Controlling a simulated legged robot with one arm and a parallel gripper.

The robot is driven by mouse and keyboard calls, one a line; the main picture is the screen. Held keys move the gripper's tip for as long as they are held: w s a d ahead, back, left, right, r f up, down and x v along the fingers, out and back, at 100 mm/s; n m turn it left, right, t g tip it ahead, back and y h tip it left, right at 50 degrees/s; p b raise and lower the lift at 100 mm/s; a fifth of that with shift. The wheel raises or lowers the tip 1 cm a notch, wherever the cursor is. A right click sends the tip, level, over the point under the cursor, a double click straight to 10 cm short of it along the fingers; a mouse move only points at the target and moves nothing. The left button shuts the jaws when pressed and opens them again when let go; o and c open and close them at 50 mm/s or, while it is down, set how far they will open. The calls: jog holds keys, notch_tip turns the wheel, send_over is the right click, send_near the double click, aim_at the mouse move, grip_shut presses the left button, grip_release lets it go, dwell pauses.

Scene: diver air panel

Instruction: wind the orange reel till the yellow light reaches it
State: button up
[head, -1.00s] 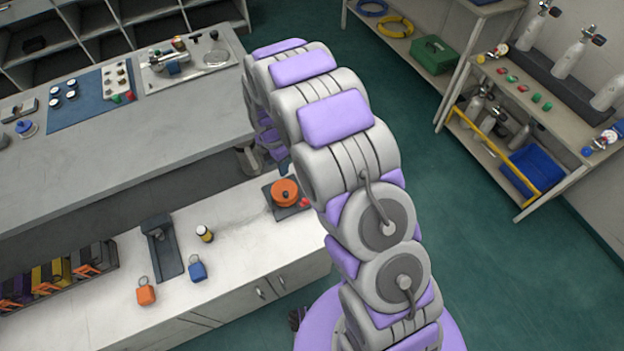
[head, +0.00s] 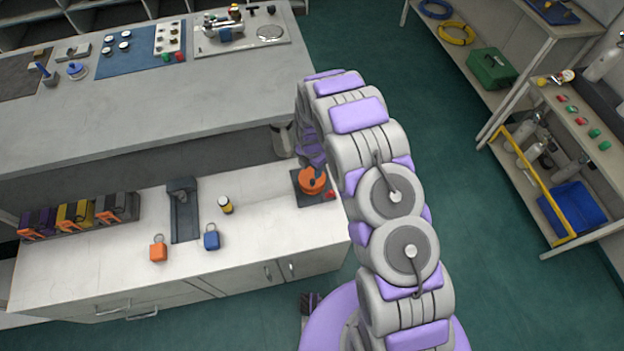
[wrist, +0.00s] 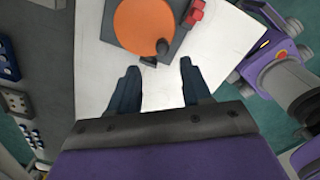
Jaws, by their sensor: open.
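The orange reel (head: 312,182) sits on a dark base plate at the right end of the low white counter; my arm partly covers it in the head view. In the wrist view the round orange reel (wrist: 143,24) is at the top, with a dark knob (wrist: 162,46) near its lower right edge. A red block (wrist: 194,13) sits beside it on the plate. My gripper (wrist: 158,72) is open and empty, its two dark fingers pointing toward the reel's knob side, apart from the knob in the picture. I cannot make out a yellow light.
A higher grey bench (head: 130,110) runs behind. Shelves with a blue bin (head: 572,210) stand right.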

aim_at(313, 180)
jog(key=f, duration=0.3)
jog(key=f+b, duration=0.1)
jog(key=f, duration=0.3)
jog(key=shift+s+d+f, duration=0.1)
jog(key=shift+d, duration=0.1)
jog(key=shift+a, duration=0.15)
jog(key=shift+c, duration=0.2)
grip_shut()
